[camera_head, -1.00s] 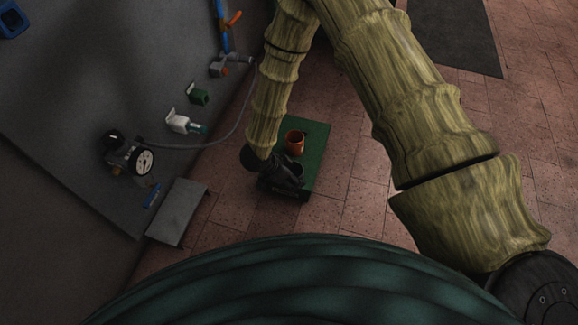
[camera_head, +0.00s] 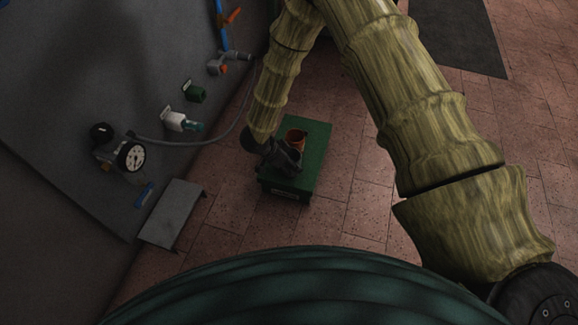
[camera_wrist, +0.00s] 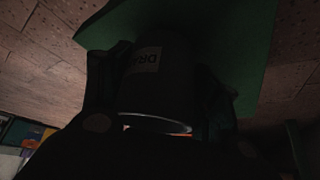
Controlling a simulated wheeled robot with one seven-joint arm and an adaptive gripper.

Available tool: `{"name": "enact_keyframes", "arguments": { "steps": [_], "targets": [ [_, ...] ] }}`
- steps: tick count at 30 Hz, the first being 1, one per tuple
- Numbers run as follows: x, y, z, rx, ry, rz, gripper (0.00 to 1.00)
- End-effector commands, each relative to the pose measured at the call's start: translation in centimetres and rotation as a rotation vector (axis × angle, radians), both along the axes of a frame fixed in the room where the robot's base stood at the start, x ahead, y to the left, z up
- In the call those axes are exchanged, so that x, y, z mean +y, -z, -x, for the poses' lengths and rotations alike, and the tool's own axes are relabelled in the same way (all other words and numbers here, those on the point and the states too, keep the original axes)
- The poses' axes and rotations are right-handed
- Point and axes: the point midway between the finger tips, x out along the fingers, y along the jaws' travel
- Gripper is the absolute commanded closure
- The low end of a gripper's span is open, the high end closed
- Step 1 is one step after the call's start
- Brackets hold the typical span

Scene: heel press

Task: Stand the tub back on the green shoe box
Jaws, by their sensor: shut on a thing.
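The green shoe box (camera_head: 316,158) stands on the tiled floor, and its green top (camera_wrist: 235,25) fills much of the upper wrist view. My gripper (camera_head: 286,158) is over the near part of the box. In the wrist view, its two dark fingers (camera_wrist: 158,92) are either side of a dark tub (camera_wrist: 158,82) with a pale label starting "DR". The gripper is shut on the tub. The tub is barely distinct from the gripper in the head view. I cannot tell whether its base touches the box.
To the left are a grey step (camera_head: 171,213), a pressure gauge (camera_head: 131,156) with a hose, and wall fittings (camera_head: 184,122). The floor right of the box is clear.

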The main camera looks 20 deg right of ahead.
Motion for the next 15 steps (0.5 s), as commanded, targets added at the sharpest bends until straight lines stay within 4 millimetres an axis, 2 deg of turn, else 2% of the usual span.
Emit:
{"name": "enact_keyframes", "arguments": {
  "steps": [12,13,15],
  "targets": [
    [0.00,0.32,0.00,0.000,0.000,0.000,0.67],
    [0.00,0.36,-0.01,0.000,0.000,0.000,0.36],
    [0.00,0.35,-0.02,-0.001,0.000,0.000,0.29]
  ]
}}
